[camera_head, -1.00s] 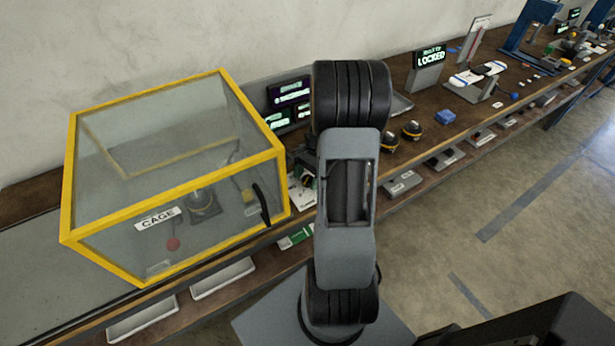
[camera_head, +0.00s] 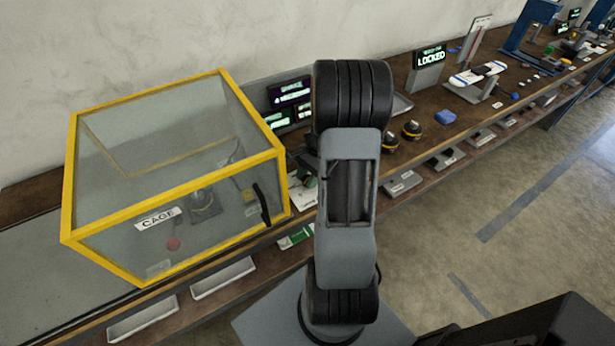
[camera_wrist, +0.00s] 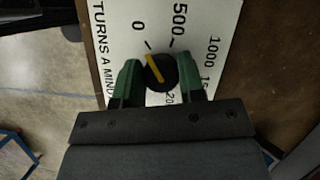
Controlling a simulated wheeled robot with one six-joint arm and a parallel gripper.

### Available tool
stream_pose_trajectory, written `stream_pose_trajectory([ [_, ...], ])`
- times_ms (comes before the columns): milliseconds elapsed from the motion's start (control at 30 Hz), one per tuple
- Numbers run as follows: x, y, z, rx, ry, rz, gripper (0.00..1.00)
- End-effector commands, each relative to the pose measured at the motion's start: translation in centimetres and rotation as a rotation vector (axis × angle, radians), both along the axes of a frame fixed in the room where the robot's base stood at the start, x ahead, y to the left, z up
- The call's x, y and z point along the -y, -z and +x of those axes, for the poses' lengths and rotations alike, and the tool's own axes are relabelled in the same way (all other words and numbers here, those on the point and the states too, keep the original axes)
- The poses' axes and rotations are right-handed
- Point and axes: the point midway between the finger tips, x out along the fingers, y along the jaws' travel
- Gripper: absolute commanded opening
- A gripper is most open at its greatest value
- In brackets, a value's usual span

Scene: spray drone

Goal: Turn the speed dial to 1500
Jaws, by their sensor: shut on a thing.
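The speed dial (camera_wrist: 162,71) is a round black knob with a yellow pointer line, on a white panel (camera_wrist: 117,45) in the wrist view. The pointer leans to the upper left, close to the tick at 0. The marks 500 and 1000 show to its right; the lower marks are partly hidden by my gripper. My gripper (camera_wrist: 157,78) has its green fingers on both sides of the knob and is shut on it. In the head view my arm hides most of the dial area; part of the white panel (camera_head: 303,196) shows beside it.
A yellow-framed clear cage (camera_head: 175,215) stands closed on the bench at the left, close to my arm. Lit displays (camera_head: 290,91) stand behind the arm. A sign reading LOCKED (camera_head: 430,58) and black-and-yellow round items (camera_head: 411,131) are to the right.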

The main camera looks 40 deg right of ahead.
Motion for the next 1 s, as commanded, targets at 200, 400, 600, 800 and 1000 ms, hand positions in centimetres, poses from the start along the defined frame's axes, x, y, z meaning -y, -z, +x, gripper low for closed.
stream_pose_trajectory([
  [200,0.02,-0.11,-0.04,0.000,0.162,0.001,0.13],
  [400,0.04,-0.17,-0.04,0.000,0.352,0.000,0.13],
  [600,0.00,-0.15,-0.06,-0.001,0.543,0.001,0.13],
  [800,0.02,-0.19,-0.03,0.001,0.733,-0.001,0.13],
  [1000,-0.02,-0.15,-0.04,0.000,0.923,0.000,0.13],
])
